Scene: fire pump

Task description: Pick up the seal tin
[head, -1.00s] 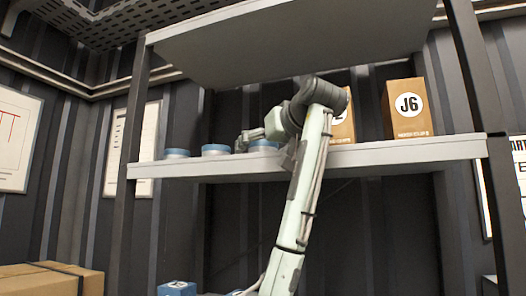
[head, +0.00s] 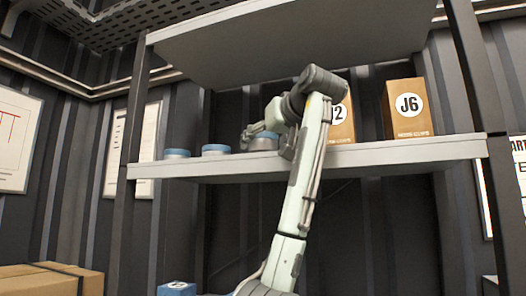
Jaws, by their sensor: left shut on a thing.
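Three round tins with blue lids and pale sides are at the middle shelf in the head view: one at the left (head: 176,154), one beside it (head: 215,150), and a third (head: 263,144) under my left gripper. My left gripper (head: 260,131) is shut on this third tin, the seal tin, from above. The tin looks upright and at or just above the shelf; I cannot tell if it still touches. My arm hides its right side. I cannot read any label on the tins. My right gripper is not in view.
The shelf (head: 400,151) also holds a brown J6 box (head: 408,110) and another brown box (head: 341,121) partly behind my arm. An upper shelf board (head: 290,45) hangs above. Dark posts (head: 126,190) stand at the ends. A blue box (head: 177,288) is below.

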